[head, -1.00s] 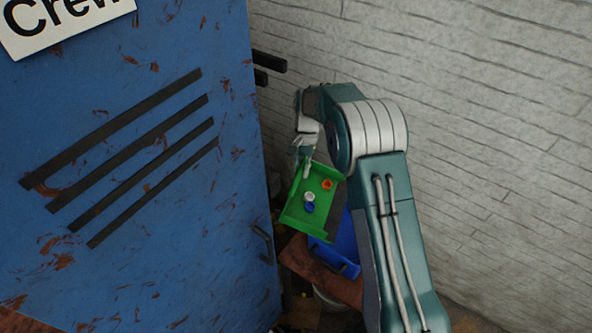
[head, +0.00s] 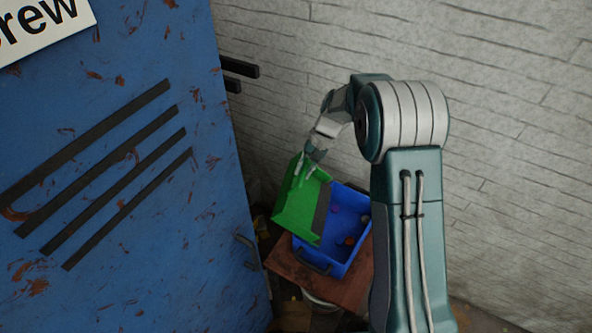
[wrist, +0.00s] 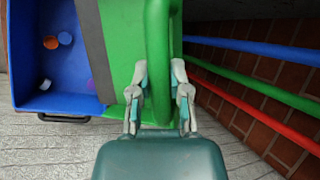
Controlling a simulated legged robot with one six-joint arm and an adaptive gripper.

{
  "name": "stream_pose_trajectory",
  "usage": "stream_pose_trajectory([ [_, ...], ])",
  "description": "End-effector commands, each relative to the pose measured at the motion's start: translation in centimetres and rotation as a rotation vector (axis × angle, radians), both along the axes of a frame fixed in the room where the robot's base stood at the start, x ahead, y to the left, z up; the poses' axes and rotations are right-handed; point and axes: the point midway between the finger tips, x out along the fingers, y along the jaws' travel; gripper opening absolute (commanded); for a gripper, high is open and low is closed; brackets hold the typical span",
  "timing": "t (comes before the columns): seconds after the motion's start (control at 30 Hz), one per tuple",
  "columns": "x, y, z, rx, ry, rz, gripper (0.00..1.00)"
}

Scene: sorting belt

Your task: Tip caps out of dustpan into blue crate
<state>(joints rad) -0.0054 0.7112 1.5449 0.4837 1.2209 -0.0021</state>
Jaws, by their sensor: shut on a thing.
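The green dustpan (head: 300,209) is tilted, its open lip over the left side of the blue crate (head: 353,265) in the head view. My gripper (head: 311,172) is shut on the dustpan's handle; the wrist view shows both fingers of my gripper (wrist: 160,85) around the green handle (wrist: 158,60). Inside the crate in the wrist view lie an orange cap (wrist: 50,42), a white cap (wrist: 65,38), another pale cap (wrist: 45,84) and a purple cap (wrist: 91,84). The visible part of the dustpan (wrist: 120,40) shows no caps.
The crate stands on a reddish-brown surface (head: 290,268). A tall blue locker (head: 110,180) with dark slats stands at left, close to the dustpan. A white wall (head: 480,60) is behind. Blue, green and red pipes (wrist: 250,97) run along a brick wall at right in the wrist view.

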Motion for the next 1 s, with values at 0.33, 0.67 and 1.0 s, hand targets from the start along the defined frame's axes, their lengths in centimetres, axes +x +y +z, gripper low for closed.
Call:
stream_pose_trajectory([
  [0.33, -0.8, -2.6, 0.8, 0.113, -0.033, -0.003, 0.0],
  [0.67, -1.5, -4.9, 1.4, 0.218, -0.067, -0.002, 0.0],
  [1.0, -2.3, -7.3, 1.6, 0.322, -0.1, -0.002, 0.0],
])
